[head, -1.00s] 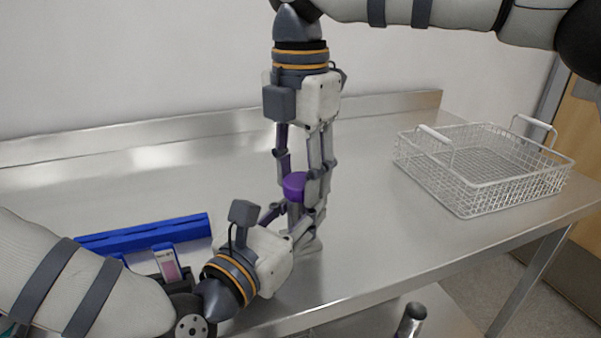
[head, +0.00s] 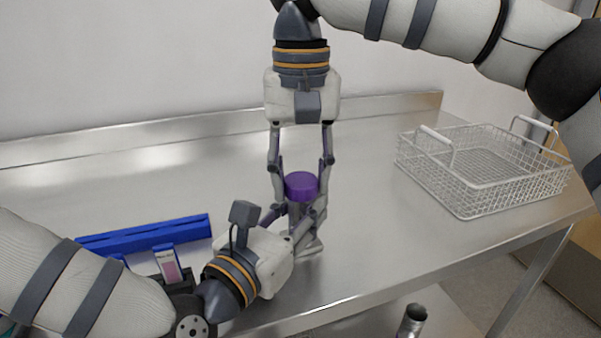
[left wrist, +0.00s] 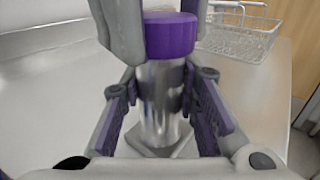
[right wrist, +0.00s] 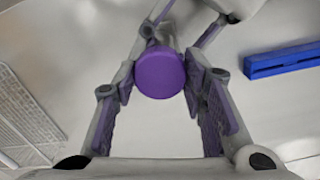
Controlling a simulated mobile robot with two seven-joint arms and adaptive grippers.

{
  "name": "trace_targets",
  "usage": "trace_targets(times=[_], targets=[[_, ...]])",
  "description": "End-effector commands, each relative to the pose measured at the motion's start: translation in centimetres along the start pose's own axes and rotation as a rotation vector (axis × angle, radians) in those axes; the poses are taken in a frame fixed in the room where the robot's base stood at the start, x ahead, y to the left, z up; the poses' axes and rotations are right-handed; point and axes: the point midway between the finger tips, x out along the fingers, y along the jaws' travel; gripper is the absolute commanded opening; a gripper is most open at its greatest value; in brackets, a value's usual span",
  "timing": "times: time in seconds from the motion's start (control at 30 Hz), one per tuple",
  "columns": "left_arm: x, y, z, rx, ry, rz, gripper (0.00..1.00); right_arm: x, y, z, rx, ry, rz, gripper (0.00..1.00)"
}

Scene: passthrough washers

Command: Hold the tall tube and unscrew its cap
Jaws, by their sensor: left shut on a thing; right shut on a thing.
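The tall tube (left wrist: 162,112) is a shiny metal-looking cylinder standing upright on the steel table, topped by a purple cap (head: 301,186). In the left wrist view the cap (left wrist: 170,36) sits on the tube's top. My left gripper (head: 300,225) comes in low from the left and is shut on the tube's body. My right gripper (head: 301,182) points straight down from above, with its fingers on either side of the cap. In the right wrist view the round cap top (right wrist: 159,72) lies between the two fingers. The tube's lower part is mostly hidden by fingers in the head view.
A white wire basket (head: 425,180) with raised handles stands on the right of the table. A blue rack (head: 145,234) and a labelled slide-like piece (head: 168,265) lie at the left, near my left arm. The table's middle is clear.

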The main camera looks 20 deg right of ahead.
Motion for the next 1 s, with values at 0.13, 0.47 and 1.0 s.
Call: trace_targets(times=[0.13,0.47,1.0], targets=[[0.0,-0.01,-0.07,0.0,0.002,0.0,0.0,0.02,0.01,0.01,-0.507,-0.002,-0.001,0.05],[0.0,-0.01,-0.08,0.0,0.002,0.0,0.0,-0.05,0.02,-0.02,-1.013,-0.001,-0.001,0.05],[-0.01,-0.01,-0.08,0.0,0.002,0.0,0.0,-0.05,0.03,-0.04,-1.012,0.0,0.0,0.59]])
